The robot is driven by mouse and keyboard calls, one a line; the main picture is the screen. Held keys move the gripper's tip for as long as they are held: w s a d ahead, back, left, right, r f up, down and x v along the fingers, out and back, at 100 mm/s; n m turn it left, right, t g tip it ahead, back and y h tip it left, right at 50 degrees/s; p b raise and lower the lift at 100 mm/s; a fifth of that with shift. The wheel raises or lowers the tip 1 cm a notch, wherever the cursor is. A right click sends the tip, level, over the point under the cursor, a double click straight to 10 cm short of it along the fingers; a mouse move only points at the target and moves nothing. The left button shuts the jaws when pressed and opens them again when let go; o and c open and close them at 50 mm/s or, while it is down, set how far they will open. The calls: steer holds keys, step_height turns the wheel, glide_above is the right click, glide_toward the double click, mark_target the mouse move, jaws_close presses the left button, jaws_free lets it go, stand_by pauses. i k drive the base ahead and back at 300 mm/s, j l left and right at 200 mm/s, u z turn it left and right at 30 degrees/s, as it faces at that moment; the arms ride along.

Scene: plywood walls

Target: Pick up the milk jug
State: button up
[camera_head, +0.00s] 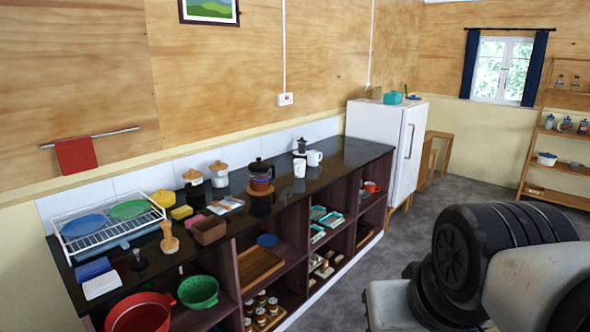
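Two small white vessels stand near the far end of the dark counter (345,156). One is a taller white vessel (299,169) nearer the front edge. The other is a white cup or jug with a handle (314,158), just behind and to the right. At this size I cannot tell for certain which is the milk jug. Parts of my own arm fill the lower right, well apart from the counter. My gripper is out of the picture.
A coffee pot (261,175) stands left of the white vessels, and a moka pot (300,147) stands behind them. A white fridge (386,140) closes the counter's far end. Open shelves below hold bowls and jars. The grey floor (350,270) in front is clear.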

mark_target(312, 156)
steer(key=i+l+z, duration=0.3)
steer(key=i, duration=0.15)
steer(key=i+z, duration=0.3)
steer(key=i, duration=0.15)
steer(key=i+z, duration=0.25)
steer(key=i, duration=2.95)
steer(key=i+u, duration=0.2)
steer(key=u, duration=0.2)
steer(key=i+u, duration=0.2)
steer(key=u, duration=0.15)
steer(key=i+u, duration=0.25)
steer(key=u, duration=0.15)
steer(key=i+l+u, duration=0.15)
steer(key=u, duration=0.2)
steer(key=i+u, duration=0.3)
steer(key=i+l+u, duration=0.1)
steer(key=u, duration=0.2)
